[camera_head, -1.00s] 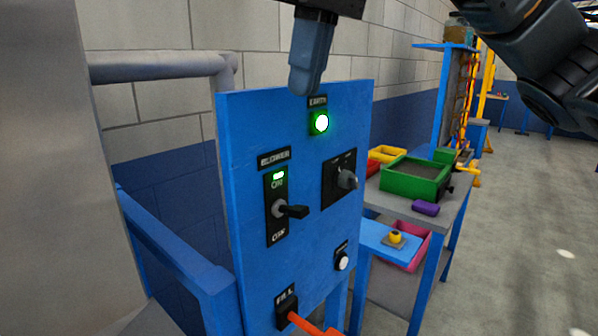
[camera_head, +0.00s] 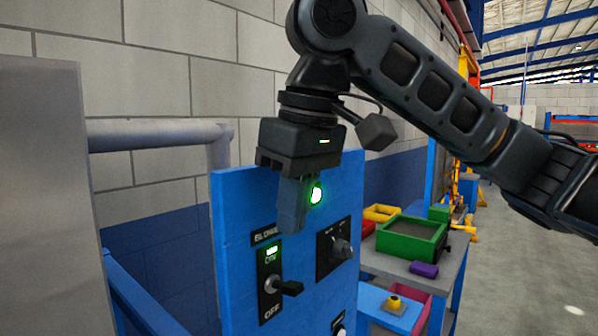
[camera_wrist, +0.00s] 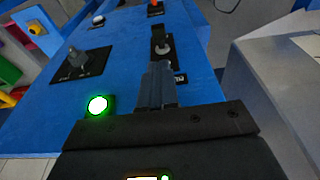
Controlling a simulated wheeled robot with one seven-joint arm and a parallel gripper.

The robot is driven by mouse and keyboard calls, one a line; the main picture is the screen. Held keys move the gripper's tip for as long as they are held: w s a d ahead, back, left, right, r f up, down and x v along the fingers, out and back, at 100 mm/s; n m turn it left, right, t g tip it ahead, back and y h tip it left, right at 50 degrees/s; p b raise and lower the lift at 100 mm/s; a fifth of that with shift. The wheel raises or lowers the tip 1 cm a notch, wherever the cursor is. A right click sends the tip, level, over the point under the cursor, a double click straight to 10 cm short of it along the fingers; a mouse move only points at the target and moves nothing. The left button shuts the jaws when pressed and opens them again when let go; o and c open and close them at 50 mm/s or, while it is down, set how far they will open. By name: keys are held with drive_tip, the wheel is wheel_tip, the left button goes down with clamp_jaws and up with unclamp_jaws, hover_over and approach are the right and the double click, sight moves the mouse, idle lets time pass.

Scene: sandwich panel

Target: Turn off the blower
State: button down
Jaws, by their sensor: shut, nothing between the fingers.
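The blower switch (camera_head: 272,286) is on the blue panel (camera_head: 232,232) in the head view. It has a black plate with ON at the top, OFF at the bottom, a lit green lamp and a black lever pointing out to the right. My gripper (camera_head: 292,228) is shut and empty, above the switch in the picture and partly over the BLOWER label. In the wrist view, the gripper fingers (camera_wrist: 157,85) point toward the blower switch (camera_wrist: 163,47), covering part of its plate and label. I cannot tell the exact gap.
A round green lamp (camera_head: 316,195) glows beside the gripper. A rotary knob (camera_head: 341,248) is right of the blower switch. A grey pipe (camera_head: 160,134) runs at the left. A bench with a green tray (camera_head: 412,238) stands behind at right.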

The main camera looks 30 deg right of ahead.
sight(291, 283)
drive_tip(key=shift+s+f+p, duration=0.2)
drive_tip(key=shift+f+p, duration=0.1)
drive_tip(key=shift+f, duration=2.7)
